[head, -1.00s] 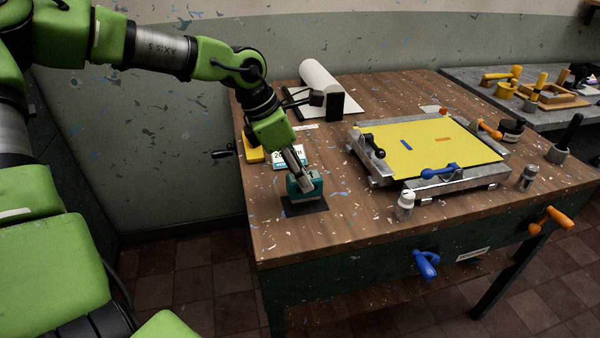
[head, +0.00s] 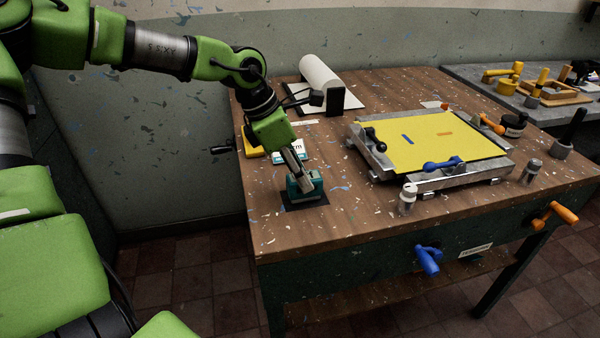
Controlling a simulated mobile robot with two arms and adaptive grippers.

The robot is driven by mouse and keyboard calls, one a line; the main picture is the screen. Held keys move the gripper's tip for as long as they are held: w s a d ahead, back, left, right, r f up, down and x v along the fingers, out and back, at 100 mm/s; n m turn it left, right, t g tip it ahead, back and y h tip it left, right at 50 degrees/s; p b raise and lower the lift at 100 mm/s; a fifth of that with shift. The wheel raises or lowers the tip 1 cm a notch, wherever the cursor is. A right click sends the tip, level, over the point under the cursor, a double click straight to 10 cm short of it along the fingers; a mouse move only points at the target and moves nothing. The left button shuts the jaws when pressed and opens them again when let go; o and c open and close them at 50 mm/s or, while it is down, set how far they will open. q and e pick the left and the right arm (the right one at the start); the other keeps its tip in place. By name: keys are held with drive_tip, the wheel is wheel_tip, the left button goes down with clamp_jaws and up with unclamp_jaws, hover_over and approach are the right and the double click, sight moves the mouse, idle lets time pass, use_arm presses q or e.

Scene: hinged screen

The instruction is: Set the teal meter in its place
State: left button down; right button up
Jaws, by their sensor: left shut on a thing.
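The teal meter (head: 314,183) is a small teal block on a dark square pad (head: 307,203) near the table's left front edge. My left gripper (head: 302,183) reaches down from above and is shut on the meter, its fingers partly covering it. The meter looks upright and low over the pad; I cannot tell whether its whole underside touches. My right gripper is not in view.
A yellow screen (head: 420,143) in a metal frame with clamps lies to the right. A white roll (head: 320,75) is at the back. A white-and-teal card (head: 294,149) and a yellow block (head: 253,143) lie behind the meter.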

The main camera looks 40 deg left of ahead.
use_arm(q)
drive_tip(key=shift+f, duration=0.2)
drive_tip(key=c, duration=1.4)
unclamp_jaws()
drive_tip(key=shift+c, duration=0.2)
drive_tip(key=shift+r+p, duration=1.25)
drive_tip(key=shift+r, duration=1.4)
drive_tip(key=shift+r+p, duration=0.4)
drive_tip(key=shift+r, duration=0.55)
